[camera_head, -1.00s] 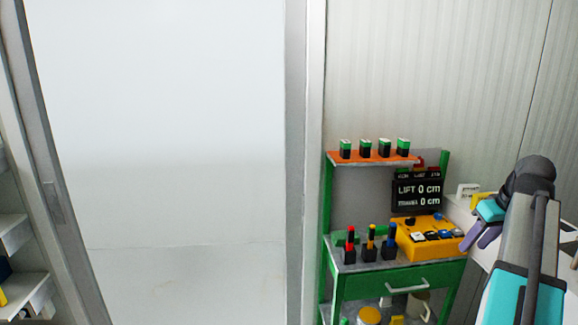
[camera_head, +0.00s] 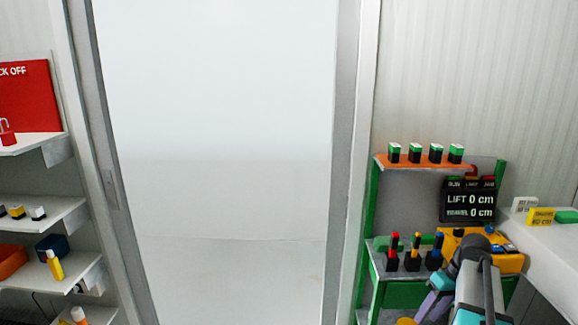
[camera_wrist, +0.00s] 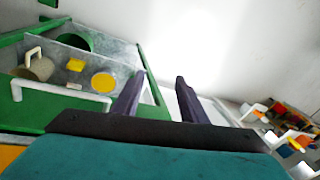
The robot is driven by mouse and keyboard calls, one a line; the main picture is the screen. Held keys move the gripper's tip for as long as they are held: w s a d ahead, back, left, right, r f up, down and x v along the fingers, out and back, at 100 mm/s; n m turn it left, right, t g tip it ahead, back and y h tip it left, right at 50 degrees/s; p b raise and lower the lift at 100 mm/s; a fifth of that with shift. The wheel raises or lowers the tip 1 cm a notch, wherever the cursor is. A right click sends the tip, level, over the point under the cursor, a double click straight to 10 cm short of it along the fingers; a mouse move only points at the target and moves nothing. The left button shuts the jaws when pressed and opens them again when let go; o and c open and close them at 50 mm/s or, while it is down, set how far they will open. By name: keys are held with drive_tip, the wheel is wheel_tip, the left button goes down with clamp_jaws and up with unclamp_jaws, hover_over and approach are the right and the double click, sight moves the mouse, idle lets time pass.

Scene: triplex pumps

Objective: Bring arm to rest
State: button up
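My arm (camera_head: 483,290) shows at the lower right of the head view, in front of the green workbench. My gripper is partly hidden there, with a purple finger (camera_head: 437,285) beside the dark wrist joint. In the wrist view my gripper (camera_wrist: 157,90) has its two purple fingers apart, with nothing between them. Past the fingers are a pale floor and wall. The green bench's drawer (camera_wrist: 50,112) with a white handle lies to the left of the fingers, and whether they touch it I cannot tell.
The bench carries a yellow control box (camera_head: 510,262), a black display (camera_head: 468,200) and several coloured-top tools. A white counter (camera_head: 545,250) is at right. Shelves (camera_head: 50,215) with small items stand at left. A pale doorway (camera_head: 220,160) fills the middle.

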drive_tip(key=s+a+f+n+g, duration=0.15)
drive_tip(key=s+a+f, duration=0.35)
drive_tip(key=a+f, duration=0.6)
drive_tip(key=s+a+f+g, duration=0.35)
drive_tip(key=a+f, duration=0.55)
drive_tip(key=f, duration=0.4)
drive_tip(key=s+a+f+m+h, duration=0.1)
drive_tip(key=s+a+f+m, duration=0.1)
drive_tip(key=s+f, duration=0.6)
drive_tip(key=s+a+f+m+g+h, duration=0.1)
drive_tip(key=s+a+f, duration=0.3)
drive_tip(key=s+f, duration=0.5)
drive_tip(key=shift+s+a+f+m+h, duration=0.2)
drive_tip(key=shift+s+m+h, duration=0.35)
drive_tip(key=shift+s, duration=2.05)
drive_tip(key=shift+c, duration=1)
